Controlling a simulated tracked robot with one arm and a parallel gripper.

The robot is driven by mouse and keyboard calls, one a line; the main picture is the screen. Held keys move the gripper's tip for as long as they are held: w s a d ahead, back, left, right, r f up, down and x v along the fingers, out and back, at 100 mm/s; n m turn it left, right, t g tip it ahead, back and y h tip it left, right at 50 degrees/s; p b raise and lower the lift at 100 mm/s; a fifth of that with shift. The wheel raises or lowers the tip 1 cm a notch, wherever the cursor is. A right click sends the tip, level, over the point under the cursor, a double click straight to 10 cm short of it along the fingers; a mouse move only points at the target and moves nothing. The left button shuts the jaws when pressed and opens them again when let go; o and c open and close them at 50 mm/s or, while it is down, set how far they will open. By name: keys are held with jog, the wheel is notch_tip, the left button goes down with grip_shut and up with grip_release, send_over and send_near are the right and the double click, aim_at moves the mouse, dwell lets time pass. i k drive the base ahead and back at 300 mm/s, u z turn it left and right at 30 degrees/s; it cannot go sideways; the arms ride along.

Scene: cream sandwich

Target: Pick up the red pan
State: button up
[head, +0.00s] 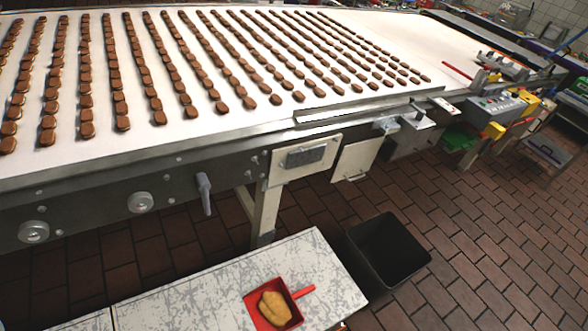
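The red pan (259,320) lies on a worn white tabletop (200,290) at the bottom centre of the head view. It is a square, shallow pan with a short red handle (304,292) pointing right. A yellowish-brown lump of food (275,308) sits in it. My gripper does not show clearly in this view; a small orange and dark bit at the bottom edge, right of the pan, is too small to identify.
A long conveyor (400,40) with rows of brown biscuits crosses the view behind the table. A black open bin (388,250) stands on the brick floor right of the table. A control panel (495,107) is at the far right. Floor at the lower right is clear.

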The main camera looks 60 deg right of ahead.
aim_at(271, 306)
jog(key=z, duration=0.5)
jog(key=k, duration=0.9)
jog(key=z, duration=0.55)
